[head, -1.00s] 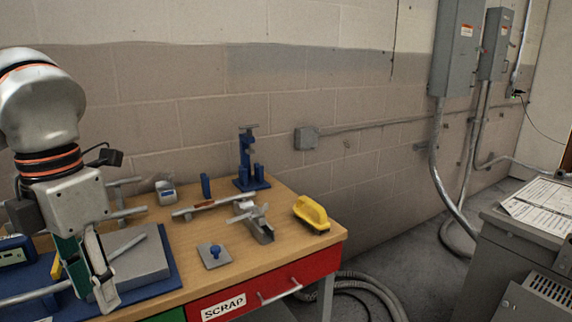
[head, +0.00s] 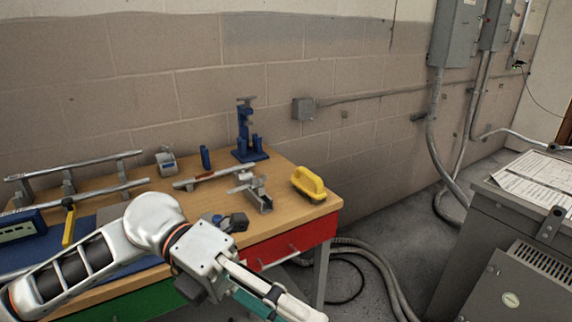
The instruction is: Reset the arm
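My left arm reaches in from the lower left, across the front of the workbench (head: 290,212). My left gripper (head: 272,296) points to the lower right, in front of the bench's drawers and over the floor side. One pale finger and a teal part show. The fingers overlap in this view, so I cannot tell whether they are open or shut. No held object can be made out. My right gripper is not in view.
On the bench are a yellow-handled tool (head: 309,184), a blue stand (head: 247,140), a metal channel piece (head: 259,198) and metal rods on stands (head: 75,163). A red drawer (head: 290,247) faces front. A grey cabinet (head: 520,235) stands right, with hoses (head: 372,262) on the floor between.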

